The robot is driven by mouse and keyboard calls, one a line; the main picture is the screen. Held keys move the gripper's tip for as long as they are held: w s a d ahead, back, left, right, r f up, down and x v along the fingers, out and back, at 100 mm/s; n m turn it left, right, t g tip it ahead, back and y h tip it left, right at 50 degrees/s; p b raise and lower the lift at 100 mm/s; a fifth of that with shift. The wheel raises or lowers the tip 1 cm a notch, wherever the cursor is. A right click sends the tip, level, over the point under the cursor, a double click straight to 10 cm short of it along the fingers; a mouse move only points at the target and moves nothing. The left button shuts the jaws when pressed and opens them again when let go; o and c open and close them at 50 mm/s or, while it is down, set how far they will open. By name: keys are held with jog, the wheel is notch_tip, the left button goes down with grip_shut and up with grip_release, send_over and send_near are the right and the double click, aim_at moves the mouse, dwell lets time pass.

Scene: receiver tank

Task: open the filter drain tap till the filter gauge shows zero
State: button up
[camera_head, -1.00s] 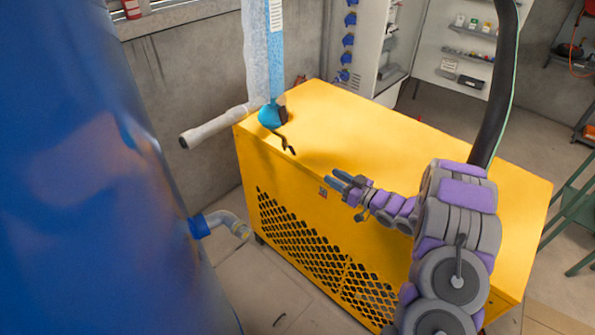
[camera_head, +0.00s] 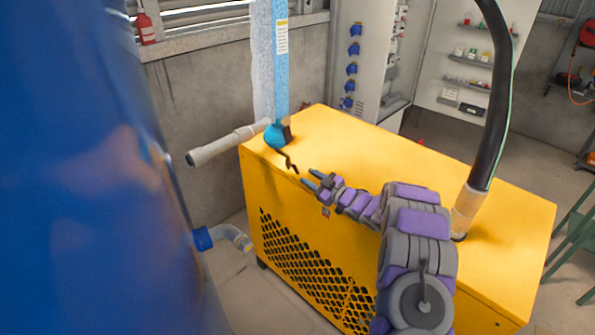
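The filter is a tall light-blue column (camera_head: 281,75) with a white and yellow label, in the back centre of the head view. Its teal lower end (camera_head: 276,136) stands at the far left corner of the yellow cabinet. A thin dark bent tap lever (camera_head: 291,160) hangs from this end, over the cabinet's left edge. My gripper (camera_head: 309,178) is to the right of and just below the lever, apart from it. Its two fingers point left with a small gap between them, and it holds nothing. No filter gauge face can be made out.
The yellow cabinet (camera_head: 430,190) lies under and behind my arm. A large blue tank (camera_head: 80,180) fills the left side, with a blue-collared pipe (camera_head: 222,237). A grey pipe (camera_head: 228,145) juts left from the filter. A thick black hose (camera_head: 492,120) rises at right.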

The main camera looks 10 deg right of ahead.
aim_at(296, 168)
jog(key=x, duration=0.6)
jog(key=shift+w+d, duration=0.1)
jog(key=shift+w, duration=0.1)
jog(key=shift+c, duration=0.4)
jog(key=shift+d, duration=0.2)
grip_shut()
